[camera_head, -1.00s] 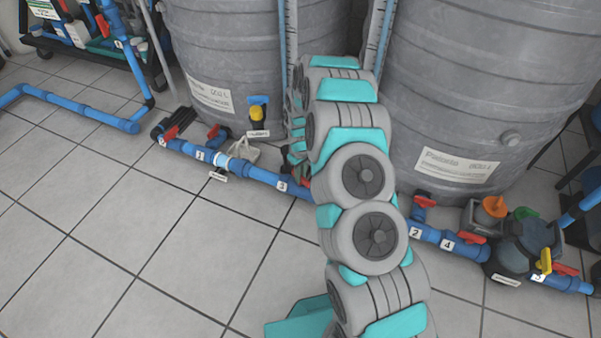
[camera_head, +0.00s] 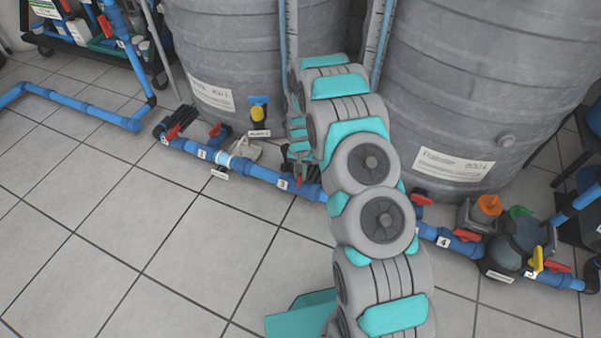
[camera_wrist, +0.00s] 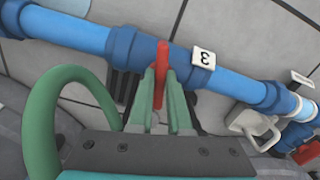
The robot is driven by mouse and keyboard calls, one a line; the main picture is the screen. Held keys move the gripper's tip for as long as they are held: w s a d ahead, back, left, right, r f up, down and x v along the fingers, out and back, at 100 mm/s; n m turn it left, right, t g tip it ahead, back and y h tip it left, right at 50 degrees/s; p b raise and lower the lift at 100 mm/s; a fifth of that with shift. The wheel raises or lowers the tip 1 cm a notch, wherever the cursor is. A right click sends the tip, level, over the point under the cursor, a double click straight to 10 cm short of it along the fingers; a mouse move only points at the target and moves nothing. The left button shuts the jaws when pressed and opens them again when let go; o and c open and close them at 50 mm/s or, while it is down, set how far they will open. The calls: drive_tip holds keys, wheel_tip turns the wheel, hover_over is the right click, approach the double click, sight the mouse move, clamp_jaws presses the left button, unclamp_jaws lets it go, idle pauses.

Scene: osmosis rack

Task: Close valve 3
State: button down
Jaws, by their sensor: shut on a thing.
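Valve 3 sits on the blue pipe along the floor, beside the label "3" (camera_wrist: 203,58). Its red handle (camera_wrist: 161,62) shows edge-on in the wrist view and lies across the pipe. My gripper (camera_wrist: 160,88) is shut on this handle, with one green finger on each side of it. In the head view my gripper (camera_head: 300,172) is at the pipe by the label "3" (camera_head: 283,184), in front of the gap between the tanks. There the handle is mostly hidden by the gripper and arm.
Two large grey tanks, left (camera_head: 225,60) and right (camera_head: 470,90), stand close behind the pipe. Other red-handled valves sit along the pipe, and a dark pump (camera_head: 515,245) is at right. The tiled floor (camera_head: 130,240) in front at left is clear.

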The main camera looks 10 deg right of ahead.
sight(300, 174)
drive_tip(key=shift+m, duration=1.3)
drive_tip(key=c, duration=0.9)
unclamp_jaws()
drive_tip(key=shift+o, duration=0.2)
wheel_tip(300, 174, up, 7)
drive_tip(key=shift+r, duration=0.4)
